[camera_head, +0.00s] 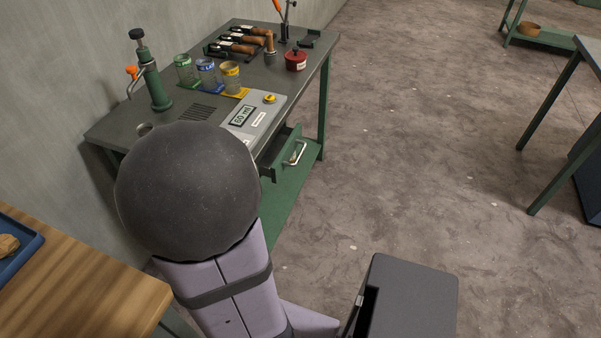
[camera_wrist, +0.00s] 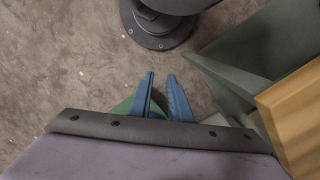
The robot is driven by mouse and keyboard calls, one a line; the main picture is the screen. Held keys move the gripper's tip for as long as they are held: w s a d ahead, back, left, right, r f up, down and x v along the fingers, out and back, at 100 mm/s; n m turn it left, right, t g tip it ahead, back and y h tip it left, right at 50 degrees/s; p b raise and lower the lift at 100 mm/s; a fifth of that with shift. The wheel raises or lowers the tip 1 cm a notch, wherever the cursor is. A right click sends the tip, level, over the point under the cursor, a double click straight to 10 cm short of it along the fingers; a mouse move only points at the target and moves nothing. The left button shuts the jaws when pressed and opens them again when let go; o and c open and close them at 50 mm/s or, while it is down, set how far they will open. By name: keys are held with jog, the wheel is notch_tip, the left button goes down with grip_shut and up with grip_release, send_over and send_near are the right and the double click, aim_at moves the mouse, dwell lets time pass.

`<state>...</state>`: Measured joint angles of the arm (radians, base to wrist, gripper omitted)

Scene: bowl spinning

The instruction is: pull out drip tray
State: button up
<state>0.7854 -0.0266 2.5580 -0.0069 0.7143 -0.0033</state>
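A green drawer-like tray (camera_head: 281,161) with a pale bar handle (camera_head: 297,153) sits under the front right of the green workbench and stands partly out from it. No other drip tray can be made out. My gripper (camera_wrist: 162,88) shows in the wrist view as two blue fingers with a gap between them and nothing held. It is over the floor, away from the bench. In the head view, the fingers are out of sight, and my arm's dark round joint hides part of the bench's near side.
The workbench (camera_head: 205,107) carries a green press, several jars, a panel reading "60 ml" and a red pot (camera_head: 296,60). A wooden table (camera_head: 75,290) is at the lower left. The floor (camera_head: 420,130) right of the bench is clear. A wooden edge (camera_wrist: 295,110) is right of my fingers.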

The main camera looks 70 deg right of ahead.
jog(key=s+d+f+m+b, duration=0.1)
jog(key=s+d+f+b, duration=0.1)
jog(key=f+b, duration=0.45)
jog(key=s+d+f+m+b, duration=0.2)
jog(key=f+b, duration=0.3)
jog(key=f, duration=0.2)
jog(key=s+d+f+m+b, duration=0.1)
jog(key=s+d+f+b, duration=0.2)
jog(key=f+b, duration=0.3)
jog(key=n+t+h+b, duration=0.85)
jog(key=n+h, duration=0.25)
jog(key=h, duration=0.9)
send_near(301, 153)
jog(key=w+d, duration=0.1)
jog(key=d, duration=0.1)
jog(key=shift+w+d+r+g, duration=0.15)
jog(key=shift+w+g, duration=0.05)
jog(key=shift+g, duration=0.15)
jog(key=shift+b+x, duration=0.6)
jog(key=shift+x, duration=3.05)
